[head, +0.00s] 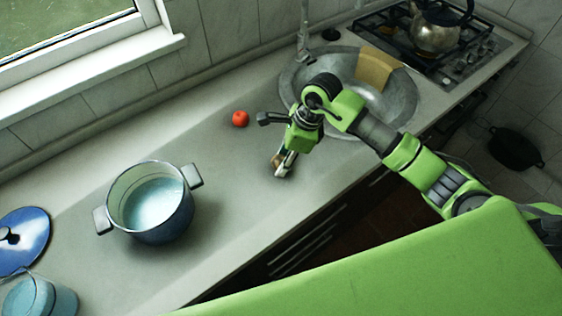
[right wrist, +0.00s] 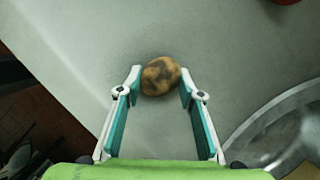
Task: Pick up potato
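A brown, dark-patched potato (right wrist: 160,76) shows in the right wrist view, between the fingertips of my right gripper (right wrist: 161,88). One fingertip is on each side, at or very near its skin; I cannot tell whether they press on it. In the head view my right gripper (head: 281,167) points down, low over the grey counter, left of the sink. There the potato is mostly hidden by the gripper. I cannot tell whether the potato rests on the counter or is held just above it. My left gripper is not in view.
A red tomato (head: 240,118) lies near the gripper. The sink (head: 402,100) and stove with kettle (head: 436,30) are to the right.

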